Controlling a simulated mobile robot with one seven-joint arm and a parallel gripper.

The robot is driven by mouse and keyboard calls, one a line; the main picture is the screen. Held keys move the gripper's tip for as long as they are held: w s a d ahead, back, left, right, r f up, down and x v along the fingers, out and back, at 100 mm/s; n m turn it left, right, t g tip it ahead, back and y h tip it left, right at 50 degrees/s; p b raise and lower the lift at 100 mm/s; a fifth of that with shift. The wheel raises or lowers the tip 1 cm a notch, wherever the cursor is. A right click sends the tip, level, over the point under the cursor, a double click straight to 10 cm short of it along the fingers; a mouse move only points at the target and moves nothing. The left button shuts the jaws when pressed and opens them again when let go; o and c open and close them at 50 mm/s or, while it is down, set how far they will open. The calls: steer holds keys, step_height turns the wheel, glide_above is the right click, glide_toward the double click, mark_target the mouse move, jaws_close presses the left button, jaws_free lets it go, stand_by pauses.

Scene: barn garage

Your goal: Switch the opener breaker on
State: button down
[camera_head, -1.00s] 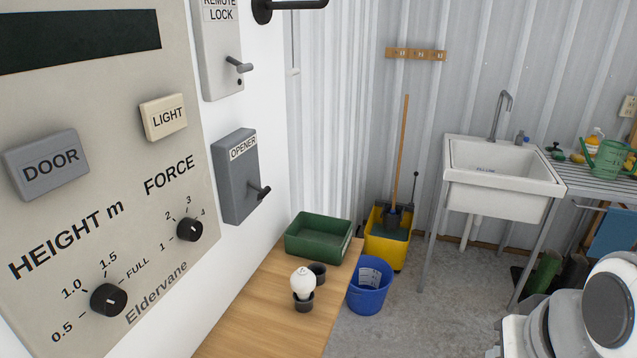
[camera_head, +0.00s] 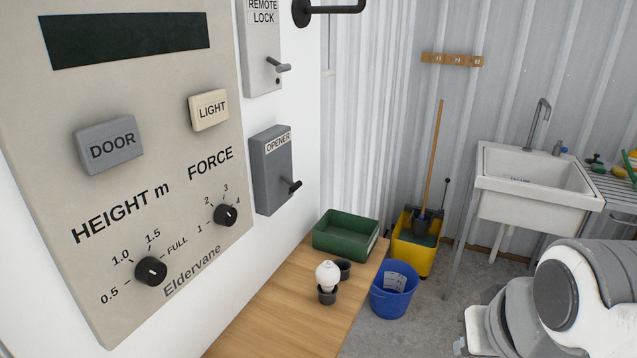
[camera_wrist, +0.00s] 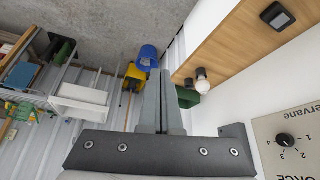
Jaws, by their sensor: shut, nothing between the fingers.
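The opener breaker (camera_head: 268,170) is a grey box on the white wall, labelled OPENER, right of the large control panel. Its dark lever (camera_head: 290,187) sits low on the front and sticks outward. In the wrist view a grey box (camera_wrist: 235,139) beside the panel, partly behind my gripper's body, appears to be this breaker; its lever cannot be made out there. My gripper (camera_wrist: 160,76) is shut and empty, its fingers together and apart from the breaker. The head view shows part of my arm at lower right, but not the gripper.
The control panel (camera_head: 130,215) has DOOR and LIGHT buttons and two knobs. The remote lock box (camera_head: 262,55) is above the breaker. Below are a wooden bench (camera_head: 275,318), green tray (camera_head: 345,236) and light bulb (camera_head: 327,275). A blue bucket (camera_head: 393,294) and sink (camera_head: 535,203) stand beyond.

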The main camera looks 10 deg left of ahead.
steer(key=n+t+y+b, duration=0.2)
steer(key=n+t+y, duration=0.65)
steer(key=n, duration=1.55)
glide_toward(289, 182)
steer(key=s+f, duration=0.2)
steer(key=s, duration=0.2)
steer(key=shift+w+r+n, duration=0.2)
steer(key=shift+r+n, duration=0.15)
steer(key=shift+n, duration=0.25)
steer(key=p+x, duration=0.1)
steer(key=x, duration=0.9)
steer(key=shift+r, duration=0.1)
